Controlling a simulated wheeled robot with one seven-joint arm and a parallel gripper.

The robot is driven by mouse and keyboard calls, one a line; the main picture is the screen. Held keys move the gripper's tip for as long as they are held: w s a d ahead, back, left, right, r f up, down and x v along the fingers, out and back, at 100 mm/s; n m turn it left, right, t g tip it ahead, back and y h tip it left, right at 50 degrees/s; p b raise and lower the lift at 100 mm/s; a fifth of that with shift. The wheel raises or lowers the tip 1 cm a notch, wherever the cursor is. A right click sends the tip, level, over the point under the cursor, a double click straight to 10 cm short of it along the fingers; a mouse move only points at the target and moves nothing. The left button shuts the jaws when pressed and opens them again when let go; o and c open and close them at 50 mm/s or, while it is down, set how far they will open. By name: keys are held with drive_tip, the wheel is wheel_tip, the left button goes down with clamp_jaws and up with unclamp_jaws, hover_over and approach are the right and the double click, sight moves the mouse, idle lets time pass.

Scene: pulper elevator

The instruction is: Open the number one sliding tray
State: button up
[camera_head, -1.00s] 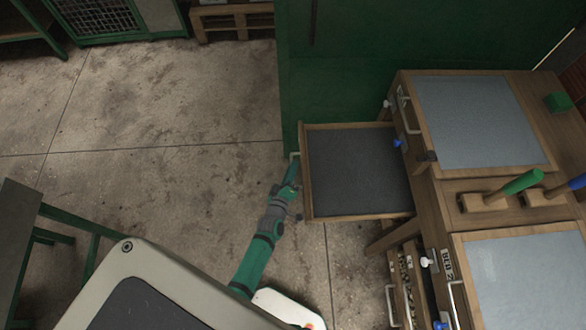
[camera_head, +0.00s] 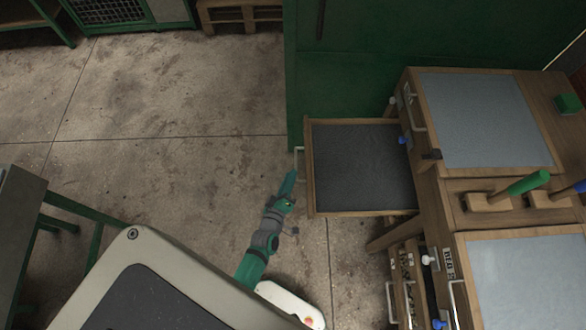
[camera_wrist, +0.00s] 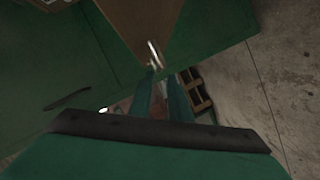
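A sliding tray (camera_head: 361,168) with a dark bed and wooden rim is pulled out to the left from the wooden bench (camera_head: 463,218). Its pale metal handle (camera_head: 298,163) is on its left front face; the handle also shows in the wrist view (camera_wrist: 155,56). My green gripper (camera_head: 290,182) is just below the handle in the head view and looks apart from it. In the wrist view my gripper's two fingers (camera_wrist: 162,84) are spread with a gap between them, empty, with the handle beyond the tips. No number is readable on this tray.
A green wall panel (camera_head: 390,60) stands behind the tray. A dark table (camera_head: 18,225) is at the left. The concrete floor (camera_head: 170,150) left of the tray is clear.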

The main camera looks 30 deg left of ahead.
drive_tip(key=v, duration=0.3)
drive_tip(key=shift+s+d+r, duration=0.1)
drive_tip(key=shift+s, duration=0.1)
idle(0.4)
drive_tip(key=s+d+r+m+h, duration=0.3)
drive_tip(key=s+d+r+m, duration=1.1)
drive_tip(key=s+d+r, duration=0.6)
wheel_tip(320, 180, up, 3)
drive_tip(key=shift+d+r, duration=0.25)
drive_tip(key=shift+d, duration=0.5)
drive_tip(key=shift+d, duration=0.1)
